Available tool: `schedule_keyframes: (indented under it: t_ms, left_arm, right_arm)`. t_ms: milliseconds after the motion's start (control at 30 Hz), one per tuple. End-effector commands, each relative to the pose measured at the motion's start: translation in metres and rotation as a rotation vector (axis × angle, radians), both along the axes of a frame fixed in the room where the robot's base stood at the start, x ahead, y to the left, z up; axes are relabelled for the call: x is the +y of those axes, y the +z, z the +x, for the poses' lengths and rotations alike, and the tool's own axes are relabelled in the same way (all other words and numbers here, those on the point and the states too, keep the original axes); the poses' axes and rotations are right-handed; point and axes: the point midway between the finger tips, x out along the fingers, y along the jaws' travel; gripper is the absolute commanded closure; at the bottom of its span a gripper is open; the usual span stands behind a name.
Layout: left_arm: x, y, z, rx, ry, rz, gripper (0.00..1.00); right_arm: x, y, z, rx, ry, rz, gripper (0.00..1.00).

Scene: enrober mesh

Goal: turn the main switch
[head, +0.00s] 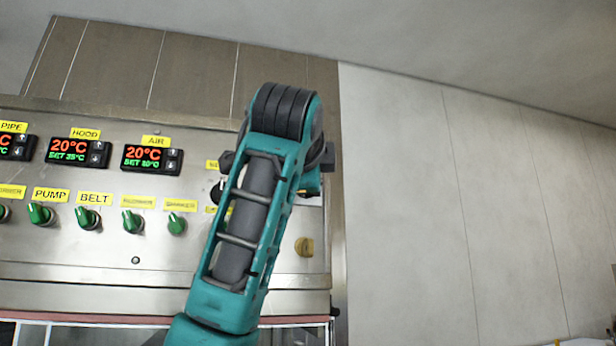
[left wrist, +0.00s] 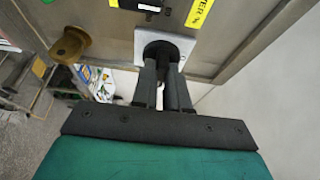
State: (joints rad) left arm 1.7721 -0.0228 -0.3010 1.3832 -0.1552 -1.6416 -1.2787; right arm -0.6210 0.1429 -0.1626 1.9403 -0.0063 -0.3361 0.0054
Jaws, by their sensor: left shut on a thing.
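The main switch (left wrist: 160,50) shows in the left wrist view as a dark knob on a pale square plate (left wrist: 181,43) fixed to the steel panel. My left gripper (left wrist: 162,80) is shut on this knob, with its two dark fingers on either side of it. The fingers partly hide the knob, so its exact turn angle cannot be told. In the head view my own teal arm covers the right part of the panel and hides the switch and the fingertips. My right gripper is in neither view.
The control panel (head: 150,262) carries displays such as the AIR display (head: 152,159), and several green knobs, including the BELT knob (head: 88,217). A bare wall stands right.

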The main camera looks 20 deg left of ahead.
Motion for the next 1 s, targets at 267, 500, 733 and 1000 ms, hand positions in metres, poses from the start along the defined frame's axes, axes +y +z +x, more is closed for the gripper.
schedule_keyframes:
  t_ms: [267, 500, 733, 1000]
  left_arm:
    - [0.0, 0.0, 0.0, 0.0, 0.0, -0.001, 1.0]
    - [0.0, -0.002, 0.0, -0.024, -0.001, -0.036, 1.0]
    - [0.0, -0.004, 0.0, -0.099, -0.001, -0.146, 1.0]
    - [-0.002, -0.006, 0.001, -0.236, -0.003, -0.351, 1.0]
  right_arm:
    - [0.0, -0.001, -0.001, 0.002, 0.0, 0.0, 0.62]
    - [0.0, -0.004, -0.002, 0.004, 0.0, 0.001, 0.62]
    - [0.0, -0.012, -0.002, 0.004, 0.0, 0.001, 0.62]
    - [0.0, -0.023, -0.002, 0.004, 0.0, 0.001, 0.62]
